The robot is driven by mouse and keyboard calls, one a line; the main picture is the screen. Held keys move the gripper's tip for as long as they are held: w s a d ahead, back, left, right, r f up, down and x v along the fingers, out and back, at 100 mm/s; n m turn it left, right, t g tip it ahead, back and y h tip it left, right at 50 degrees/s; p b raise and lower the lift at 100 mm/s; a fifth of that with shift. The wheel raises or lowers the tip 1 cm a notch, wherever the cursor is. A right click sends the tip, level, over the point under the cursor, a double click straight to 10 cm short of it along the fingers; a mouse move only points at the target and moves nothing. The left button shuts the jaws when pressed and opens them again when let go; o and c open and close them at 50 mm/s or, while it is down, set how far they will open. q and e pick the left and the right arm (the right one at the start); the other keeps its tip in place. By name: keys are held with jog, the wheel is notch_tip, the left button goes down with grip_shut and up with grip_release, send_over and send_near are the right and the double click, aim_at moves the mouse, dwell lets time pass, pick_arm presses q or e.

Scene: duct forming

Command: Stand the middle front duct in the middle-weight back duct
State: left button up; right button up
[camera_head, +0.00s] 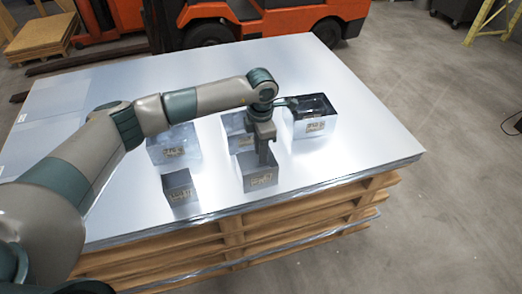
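The middle front duct (260,182) is a small grey metal box with a label, upright near the sheet's front edge. My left gripper (262,158) points straight down at its top, with the fingertips at or inside its rim. I cannot tell whether the fingers are shut on a wall. Three larger labelled ducts form the back row: left (174,150), middle (232,124) and right (315,126). The middle back duct is partly hidden behind my gripper. The right back duct has a dark top opening, its inside unclear. My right gripper is out of view.
A small left front duct (178,188) stands at the front left. All stand on a shiny metal sheet stack (370,148) on a wooden pallet (240,234). My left arm spans above the back row. The sheet's right side is clear. An orange forklift (205,30) stands behind.

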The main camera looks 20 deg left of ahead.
pick_arm(q)
jog(key=shift+f, duration=0.15)
jog(key=shift+f, duration=0.55)
notch_tip(320, 180, down, 6)
jog(key=b, duration=0.4)
jog(key=shift+f+b, duration=0.25)
jog(key=shift+b, duration=0.05)
jog(key=shift+f+b, duration=0.55)
jog(key=shift+f, duration=0.05)
grip_shut()
jog(key=shift+r, duration=0.15)
dwell(0.4)
